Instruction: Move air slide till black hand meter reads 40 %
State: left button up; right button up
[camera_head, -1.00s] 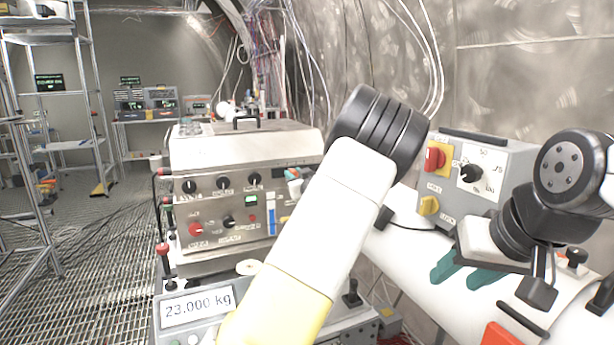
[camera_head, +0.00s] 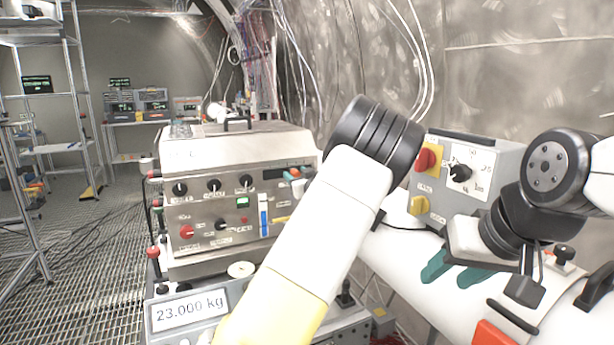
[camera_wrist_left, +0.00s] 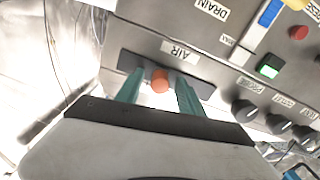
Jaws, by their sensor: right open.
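The air slide's orange knob (camera_wrist_left: 160,80) sits in a dark slot (camera_wrist_left: 202,86) under the AIR label in the left wrist view. My left gripper (camera_wrist_left: 160,86) has its teal fingers on either side of this knob, with gaps showing. In the head view my own white and yellow forearm hides most of that gripper, and only a little teal (camera_head: 301,187) shows at the steel machine (camera_head: 215,256). My right gripper (camera_head: 456,271) is open and empty above a white cylinder (camera_head: 400,262).
A display (camera_head: 190,311) reads 23.000 kg in front of the machine. A grey control box (camera_head: 450,205) with red and yellow knobs stands right of my left arm. The machine front has several knobs and a blue slider (camera_head: 263,215). Grated floor lies open at left.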

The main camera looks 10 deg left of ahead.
pick_arm(q)
jog(key=v, duration=0.7)
jog(key=shift+s+d, duration=0.25)
jog(key=shift+s, duration=0.05)
